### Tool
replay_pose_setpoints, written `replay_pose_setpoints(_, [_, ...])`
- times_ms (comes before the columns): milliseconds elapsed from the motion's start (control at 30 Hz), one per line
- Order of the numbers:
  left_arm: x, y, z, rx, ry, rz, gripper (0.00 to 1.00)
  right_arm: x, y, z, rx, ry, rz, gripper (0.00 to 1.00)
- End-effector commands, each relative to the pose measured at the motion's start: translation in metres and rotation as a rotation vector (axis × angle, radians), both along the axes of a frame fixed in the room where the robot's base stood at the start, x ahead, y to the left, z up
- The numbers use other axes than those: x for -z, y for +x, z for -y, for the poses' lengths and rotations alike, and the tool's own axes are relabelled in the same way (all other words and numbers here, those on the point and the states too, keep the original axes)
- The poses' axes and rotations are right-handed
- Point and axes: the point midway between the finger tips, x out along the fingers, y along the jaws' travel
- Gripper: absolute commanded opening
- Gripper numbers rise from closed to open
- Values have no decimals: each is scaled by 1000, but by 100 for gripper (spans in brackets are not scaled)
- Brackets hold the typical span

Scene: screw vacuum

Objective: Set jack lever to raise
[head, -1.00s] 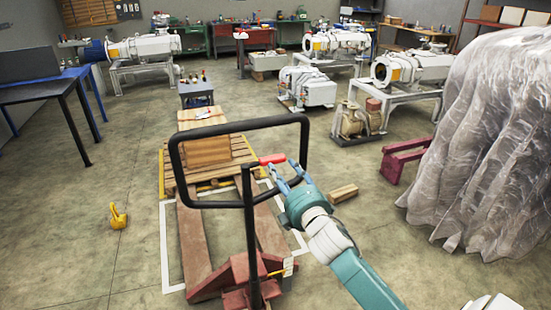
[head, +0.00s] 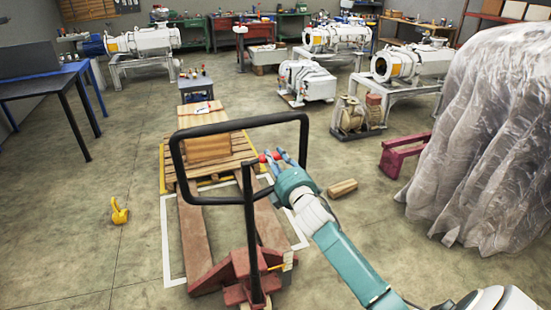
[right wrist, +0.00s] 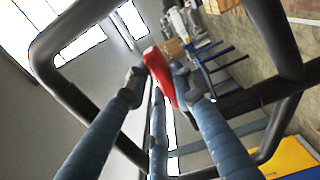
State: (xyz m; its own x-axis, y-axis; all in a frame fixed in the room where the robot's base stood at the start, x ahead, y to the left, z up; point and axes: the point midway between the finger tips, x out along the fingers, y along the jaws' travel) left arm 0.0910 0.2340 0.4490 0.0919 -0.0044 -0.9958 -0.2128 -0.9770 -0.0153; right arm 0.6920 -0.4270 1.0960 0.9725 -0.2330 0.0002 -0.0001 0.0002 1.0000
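The pallet jack's black loop handle (head: 240,121) stands upright above its red base (head: 240,275). The red jack lever (head: 263,158) sits at the right inside of the loop. My right gripper (head: 275,156) reaches it from the right, its fingers partly covering it. In the right wrist view the red lever (right wrist: 158,75) lies between the fingertips of my right gripper (right wrist: 158,82), which appear to touch it on both sides. My left gripper is not in view.
A wooden pallet (head: 215,172) with a box (head: 208,148) sits on the jack's far end. A yellow hook-like item (head: 119,212) lies on the floor at left. A plastic-covered object (head: 490,140) stands at right, and a wooden block (head: 342,187) lies nearby.

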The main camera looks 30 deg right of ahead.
Motion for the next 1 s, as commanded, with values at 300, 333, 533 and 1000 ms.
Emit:
replay_pose_setpoints(300, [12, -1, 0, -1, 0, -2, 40, 19, -1, 2, 2, 142, 31, 0])
replay_pose_setpoints(333, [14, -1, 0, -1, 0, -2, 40, 22, -1, 2, 2, 180, 41, 0])
replay_pose_setpoints(533, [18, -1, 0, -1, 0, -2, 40, 32, -1, 2, 1, 324, 77, 0])
replay_pose_setpoints(1000, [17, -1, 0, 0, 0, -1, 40, 31, -1, 2, 1, 324, 76, 44])
